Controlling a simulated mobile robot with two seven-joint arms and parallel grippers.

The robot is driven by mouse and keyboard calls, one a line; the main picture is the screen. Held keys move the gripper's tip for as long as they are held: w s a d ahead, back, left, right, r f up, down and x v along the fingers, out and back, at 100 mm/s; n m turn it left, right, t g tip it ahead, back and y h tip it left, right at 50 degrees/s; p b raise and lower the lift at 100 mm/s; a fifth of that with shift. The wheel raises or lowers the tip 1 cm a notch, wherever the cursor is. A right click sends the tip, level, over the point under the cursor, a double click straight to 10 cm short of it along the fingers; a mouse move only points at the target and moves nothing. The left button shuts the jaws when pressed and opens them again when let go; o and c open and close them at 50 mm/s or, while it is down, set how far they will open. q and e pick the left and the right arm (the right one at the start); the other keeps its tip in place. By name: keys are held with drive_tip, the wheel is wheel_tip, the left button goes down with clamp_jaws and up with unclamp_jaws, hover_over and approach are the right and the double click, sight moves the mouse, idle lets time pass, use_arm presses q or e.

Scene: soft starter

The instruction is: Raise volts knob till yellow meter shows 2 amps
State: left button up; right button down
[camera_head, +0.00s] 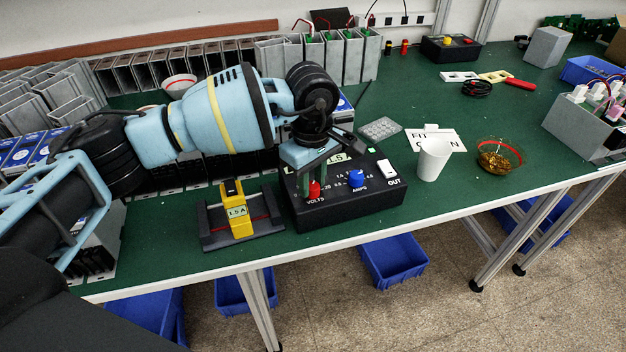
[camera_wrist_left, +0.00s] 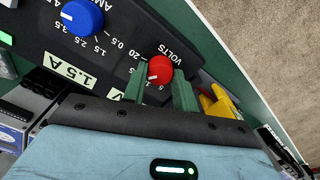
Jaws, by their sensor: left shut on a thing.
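The red VOLTS knob (camera_head: 315,190) is on the front left of the black supply box (camera_head: 375,202). My left gripper (camera_head: 314,178) comes down from above, with its green fingers shut on the knob. In the left wrist view the knob (camera_wrist_left: 160,68) sits between the fingertips (camera_wrist_left: 161,88), and its white pointer mark faces lower left. The blue AMPS knob (camera_head: 356,179) is right of the red one. The box display is partly hidden by my gripper. My right gripper is not in view.
The meter stands on a dark stand (camera_head: 265,225) close to the box's left side. A white cup (camera_head: 433,160) and a glass bowl (camera_head: 498,157) stand to the right. Grey metal cases (camera_head: 345,55) line the back. The table's front edge is near the box.

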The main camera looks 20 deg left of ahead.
sight(312, 185)
use_arm(q)
drive_tip(key=m+b, duration=0.2)
drive_tip(key=m, duration=0.3)
drive_tip(key=shift+f, duration=0.1)
drive_tip(key=shift+m+b, duration=0.3)
drive_tip(key=shift+m, duration=1.1)
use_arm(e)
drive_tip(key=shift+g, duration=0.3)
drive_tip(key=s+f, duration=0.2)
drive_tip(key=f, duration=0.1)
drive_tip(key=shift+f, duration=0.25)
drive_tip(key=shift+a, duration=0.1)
use_arm(q)
drive_tip(key=o, duration=1)
drive_tip(key=shift+r+b, duration=0.35)
drive_tip(key=shift+r, duration=3.7)
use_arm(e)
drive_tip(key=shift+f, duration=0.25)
use_arm(q)
drive_tip(key=shift+f, duration=0.1)
